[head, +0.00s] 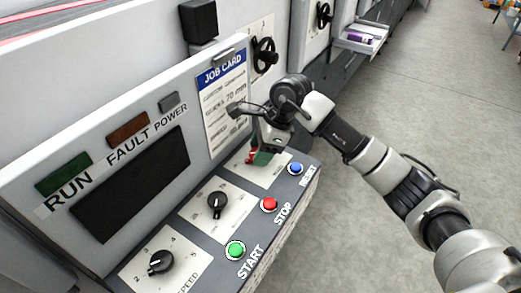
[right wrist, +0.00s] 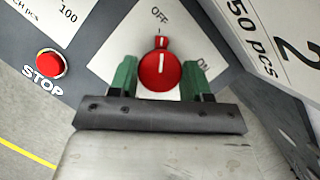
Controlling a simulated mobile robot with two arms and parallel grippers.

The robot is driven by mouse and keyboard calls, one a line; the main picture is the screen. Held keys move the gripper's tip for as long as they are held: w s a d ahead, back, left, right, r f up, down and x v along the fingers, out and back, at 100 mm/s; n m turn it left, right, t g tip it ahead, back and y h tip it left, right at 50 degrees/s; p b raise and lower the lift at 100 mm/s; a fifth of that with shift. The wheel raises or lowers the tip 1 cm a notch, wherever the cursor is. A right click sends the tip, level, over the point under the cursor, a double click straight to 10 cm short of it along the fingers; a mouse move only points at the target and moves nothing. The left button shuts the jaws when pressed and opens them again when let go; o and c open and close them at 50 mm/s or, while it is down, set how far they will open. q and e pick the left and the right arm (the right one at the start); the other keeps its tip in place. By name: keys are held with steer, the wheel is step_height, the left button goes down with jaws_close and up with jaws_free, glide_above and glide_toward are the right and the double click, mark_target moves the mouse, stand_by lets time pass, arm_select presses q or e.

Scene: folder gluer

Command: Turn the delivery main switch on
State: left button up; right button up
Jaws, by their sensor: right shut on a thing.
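The red rotary switch (right wrist: 159,70) sits on a white plate (right wrist: 118,50) marked OFF and ON. Its white mark points up towards OFF in the right wrist view, with ON to the right. My right gripper (right wrist: 161,80) has its green fingertips on either side of the red knob and is shut on it. In the head view my right gripper (head: 259,156) reaches down to the far end of the sloped panel and hides most of the knob; only a bit of red (head: 251,154) shows. My left gripper is not in view.
A blue RESET button (head: 295,168), a red STOP button (head: 269,204) and a green START button (head: 235,250) line the panel's front edge. Two black knobs (head: 217,204) (head: 160,262) sit behind them. The job card (head: 224,100) stands upright behind my gripper. The floor at right is clear.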

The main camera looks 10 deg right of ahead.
steer(key=m+t+b, duration=0.1)
steer(key=m+b, duration=0.2)
steer(key=m, duration=0.1)
steer(key=shift+f+t, duration=0.1)
steer(key=shift+t, duration=0.2)
steer(key=m+b, duration=0.1)
steer(key=m, duration=0.1)
steer(key=m+t+h+b, duration=0.1)
steer(key=m+b, duration=0.1)
steer(key=shift+s+a+m+h, duration=0.1)
steer(key=shift+m+h, duration=0.2)
steer(key=m+b, duration=0.2)
steer(key=m+t+h+b, duration=0.1)
steer(key=m+b, duration=0.1)
steer(key=shift+a+m+h, duration=0.1)
steer(key=shift+m+h, duration=0.2)
steer(key=shift+s+m+t+h+b, duration=0.15)
steer(key=shift+m+h+b, duration=0.2)
steer(key=shift+m+b, duration=0.45)
steer(key=shift+w+m+t+h+b, duration=0.15)
steer(key=shift+m+h+b, duration=0.2)
steer(key=shift+m, duration=0.75)
steer(key=shift+r, duration=0.2)
steer(key=o, duration=0.9)
steer(key=shift+s, duration=0.1)
steer(key=v, duration=1)
steer(key=shift+s+a+r, duration=0.1)
steer(key=shift+r, duration=0.25)
